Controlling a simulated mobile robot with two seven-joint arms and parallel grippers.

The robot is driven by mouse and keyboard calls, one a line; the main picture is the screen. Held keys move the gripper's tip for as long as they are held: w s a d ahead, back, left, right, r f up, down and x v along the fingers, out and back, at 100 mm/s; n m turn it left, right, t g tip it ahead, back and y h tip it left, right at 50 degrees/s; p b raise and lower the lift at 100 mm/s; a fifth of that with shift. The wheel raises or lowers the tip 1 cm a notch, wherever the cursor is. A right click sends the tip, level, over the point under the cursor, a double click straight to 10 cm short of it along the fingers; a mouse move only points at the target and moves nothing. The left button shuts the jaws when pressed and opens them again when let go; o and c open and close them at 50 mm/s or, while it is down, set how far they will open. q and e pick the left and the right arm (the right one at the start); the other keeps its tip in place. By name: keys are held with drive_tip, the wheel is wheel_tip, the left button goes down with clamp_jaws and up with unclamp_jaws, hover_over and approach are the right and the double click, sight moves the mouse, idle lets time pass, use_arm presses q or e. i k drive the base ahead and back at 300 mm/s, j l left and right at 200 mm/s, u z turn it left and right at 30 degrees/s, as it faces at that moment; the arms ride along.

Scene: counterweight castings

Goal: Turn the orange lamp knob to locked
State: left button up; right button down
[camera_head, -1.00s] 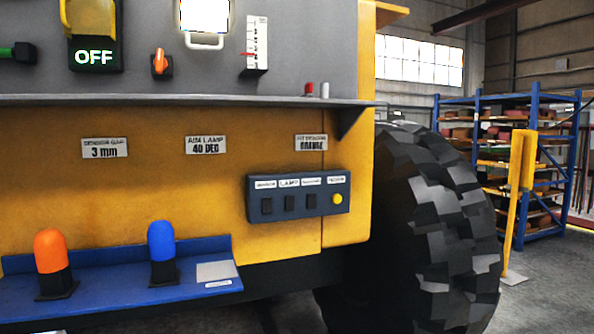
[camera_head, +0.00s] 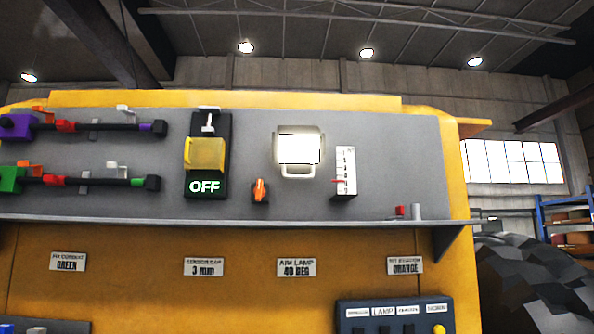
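The orange lamp knob (camera_head: 260,191) sits on the grey panel (camera_head: 400,150), to the left of and below the lit white lamp (camera_head: 299,150). The knob's pointer stands roughly upright; I cannot read any lock marking beside it. A white handle hangs under the lamp. Right of the lamp is a white scale (camera_head: 345,171) with a red pointer. A label plate below reads "AIM LAMP 40 DEG" (camera_head: 297,267). Neither of my grippers is in view.
A black switch box with a yellow cover (camera_head: 205,153) shows a green "OFF" left of the knob. Purple and green slider rods are farther left. A grey ledge (camera_head: 230,220) juts out below the panel, carrying small red and grey pegs. A blue button box (camera_head: 395,315) is lower right.

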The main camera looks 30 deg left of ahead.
sight(259, 191)
drive_tip(key=i+l, duration=0.1)
drive_tip(key=i, duration=0.15)
drive_tip(key=i+l+u, duration=0.3)
drive_tip(key=i, duration=0.15)
drive_tip(key=i+l+u, duration=0.25)
drive_tip(key=i+l, duration=0.1)
drive_tip(key=i, duration=0.1)
